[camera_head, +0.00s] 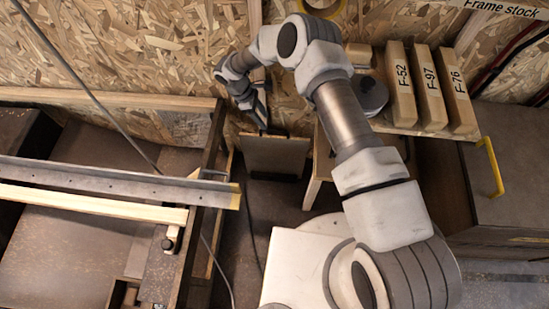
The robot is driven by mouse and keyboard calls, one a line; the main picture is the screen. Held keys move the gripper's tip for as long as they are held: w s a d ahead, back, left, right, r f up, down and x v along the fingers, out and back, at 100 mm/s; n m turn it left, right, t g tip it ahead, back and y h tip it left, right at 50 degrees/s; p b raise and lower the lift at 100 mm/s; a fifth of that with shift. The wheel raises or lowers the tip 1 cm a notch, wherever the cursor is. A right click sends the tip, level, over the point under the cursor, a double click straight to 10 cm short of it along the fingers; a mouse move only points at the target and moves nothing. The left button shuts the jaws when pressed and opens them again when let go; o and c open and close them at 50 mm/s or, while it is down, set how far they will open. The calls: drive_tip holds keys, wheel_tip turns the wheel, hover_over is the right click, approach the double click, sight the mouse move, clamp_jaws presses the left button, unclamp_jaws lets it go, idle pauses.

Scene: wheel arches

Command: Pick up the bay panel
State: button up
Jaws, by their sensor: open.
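A flat brown panel (275,157), which looks like the bay panel, stands near the wall in the middle of the view, with a dark strip along its lower edge. My gripper (262,124) points down at the panel's top edge, a little left of its middle. Its fingers are open and small in this view. I cannot tell whether they straddle the edge or touch it. My arm reaches over from the lower right.
A wooden frame with a metal rail (120,182) fills the left side. A small shelf at right holds several blocks, including F-76 (457,90). A cabinet with a yellow handle (491,166) stands right. Dark floor shows below the panel, with a cable across it.

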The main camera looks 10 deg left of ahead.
sight(274, 136)
drive_tip(key=b+x, duration=0.1)
drive_tip(key=x, duration=0.6)
drive_tip(key=shift+f+b, duration=0.2)
drive_tip(key=shift+b, duration=0.15)
drive_tip(key=shift+a+b+x, duration=0.2)
drive_tip(key=shift+b+x, duration=0.4)
drive_tip(key=shift+x, duration=0.75)
drive_tip(key=shift+a+b+x, duration=0.2)
drive_tip(key=shift+b+x, duration=0.35)
drive_tip(key=shift+x, duration=0.75)
drive_tip(key=shift+w+f, duration=0.1)
drive_tip(key=shift+f, duration=0.1)
clamp_jaws()
drive_tip(key=shift+r, duration=0.1)
